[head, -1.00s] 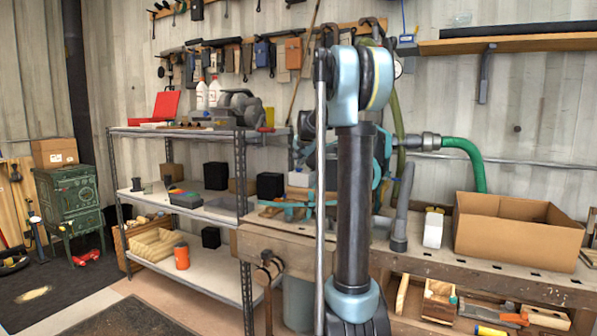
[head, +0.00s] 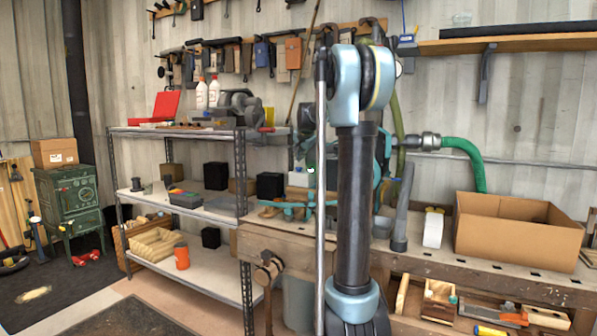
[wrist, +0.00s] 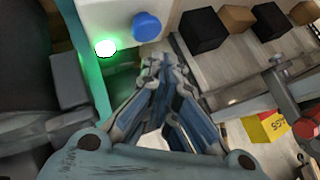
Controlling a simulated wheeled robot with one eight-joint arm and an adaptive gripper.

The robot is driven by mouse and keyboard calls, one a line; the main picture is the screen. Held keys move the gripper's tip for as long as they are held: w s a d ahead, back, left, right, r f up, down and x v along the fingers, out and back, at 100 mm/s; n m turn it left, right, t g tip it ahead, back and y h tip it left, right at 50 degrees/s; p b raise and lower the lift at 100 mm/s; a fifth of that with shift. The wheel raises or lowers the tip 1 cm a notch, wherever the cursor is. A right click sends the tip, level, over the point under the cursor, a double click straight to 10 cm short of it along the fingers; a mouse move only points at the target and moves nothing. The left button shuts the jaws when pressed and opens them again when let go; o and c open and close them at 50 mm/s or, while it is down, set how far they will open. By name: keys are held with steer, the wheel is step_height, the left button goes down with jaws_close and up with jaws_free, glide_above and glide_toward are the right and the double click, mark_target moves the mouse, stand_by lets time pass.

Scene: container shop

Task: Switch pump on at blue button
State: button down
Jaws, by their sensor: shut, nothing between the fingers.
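The blue button (wrist: 147,26) is a round knob on a white box (wrist: 90,14) at the top of the wrist view. A green lamp (wrist: 105,48) glows brightly on the same box, left of the button. My gripper (wrist: 155,64) is shut and empty, its fingertips just below the button in the picture. Whether they touch it I cannot tell. In the head view the white box (head: 298,179) shows small beside my arm, with a bright spot at its upper right. The gripper is largely hidden there by my arm.
A green hose (head: 468,155) runs along the wall behind the workbench. A metal shelf (head: 190,134) with several items stands left.

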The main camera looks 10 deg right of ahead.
steer(key=shift+r, duration=2.25)
steer(key=s+f+n+g, duration=0.15)
steer(key=s+f, duration=0.35)
steer(key=s, duration=0.6)
steer(key=s+f+n+g, duration=0.15)
steer(key=s+f, duration=0.35)
steer(key=s, duration=0.5)
steer(key=s+f+n+g, duration=0.15)
steer(key=s+f, duration=0.35)
steer(key=s, duration=0.6)
steer(key=s+a+f+n+g, duration=0.1)
steer(key=s+f+n, duration=0.3)
steer(key=s+f, duration=1.6)
steer(key=s+g, duration=0.1)
steer(key=s, duration=0.3)
steer(key=shift+s+n, duration=0.2)
steer(key=shift+n, duration=0.15)
steer(key=shift+f+g, duration=0.1)
steer(key=shift+g, duration=0.15)
